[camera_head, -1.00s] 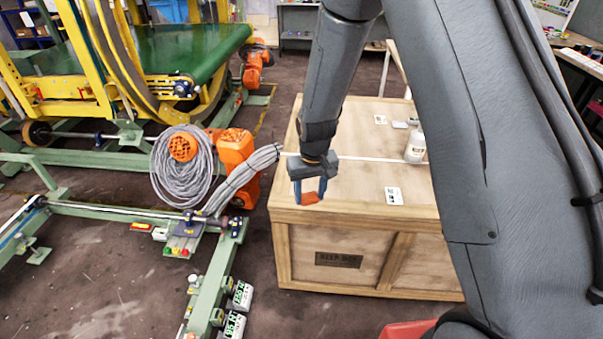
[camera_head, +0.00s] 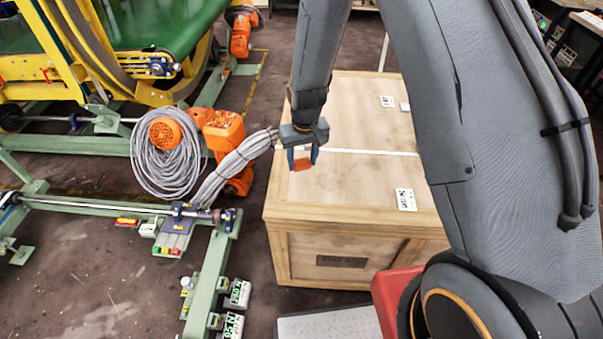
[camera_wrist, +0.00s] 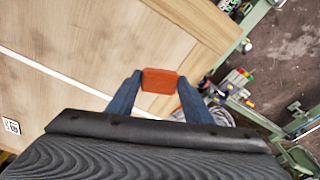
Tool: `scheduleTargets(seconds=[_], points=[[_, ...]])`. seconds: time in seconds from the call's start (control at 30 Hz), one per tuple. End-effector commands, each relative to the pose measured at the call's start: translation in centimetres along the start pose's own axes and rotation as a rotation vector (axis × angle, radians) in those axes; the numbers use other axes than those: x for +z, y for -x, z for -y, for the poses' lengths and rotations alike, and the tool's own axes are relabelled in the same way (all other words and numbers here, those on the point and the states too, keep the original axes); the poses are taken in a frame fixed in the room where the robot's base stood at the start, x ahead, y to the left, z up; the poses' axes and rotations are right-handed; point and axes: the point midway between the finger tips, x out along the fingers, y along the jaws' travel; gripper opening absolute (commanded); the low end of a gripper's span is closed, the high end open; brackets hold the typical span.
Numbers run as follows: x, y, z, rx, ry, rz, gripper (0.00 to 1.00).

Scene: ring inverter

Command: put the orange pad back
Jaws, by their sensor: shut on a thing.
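My gripper (camera_head: 301,163) is shut on the orange pad (camera_head: 301,164). The pad is a small flat orange block. In the wrist view the pad (camera_wrist: 159,81) sits between the two blue fingertips of my gripper (camera_wrist: 158,84). In the head view the gripper hangs over the left part of the wooden crate's top (camera_head: 345,185). I cannot tell the exact height of the pad above the crate.
A coil of grey cable (camera_head: 165,160) and an orange motor (camera_head: 222,135) stand left of the crate. A green frame (camera_head: 205,285) with a small button panel (camera_head: 174,238) and green number displays (camera_head: 238,293) is at lower left. White labels (camera_head: 405,199) lie on the crate.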

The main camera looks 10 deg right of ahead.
Motion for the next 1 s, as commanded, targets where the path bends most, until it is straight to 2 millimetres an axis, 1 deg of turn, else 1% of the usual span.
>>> scheduleTargets(seconds=[0.03,0.1,0.2,0.37,0.63,0.73,0.93,0.97,1.0], points=[[0.3,-0.8,-0.1,0.0,-0.001,0.005,0.17],[0.3,-1.7,-0.1,0.0,-0.002,0.003,0.17],[0.4,-2.6,-0.1,0.0,-0.001,0.002,0.17],[0.5,-3.5,0.0,0.0,0.0,0.001,0.17],[0.9,-6.6,0.0,0.0,0.0,0.002,0.17],[0.9,-7.1,0.0,0.0,0.0,0.001,0.17],[0.9,-7.3,0.0,0.0,0.0,0.0,0.17],[0.9,-7.3,0.0,0.0,0.0,0.0,0.48],[0.9,-7.3,0.0,0.0,0.0,0.0,0.54]])
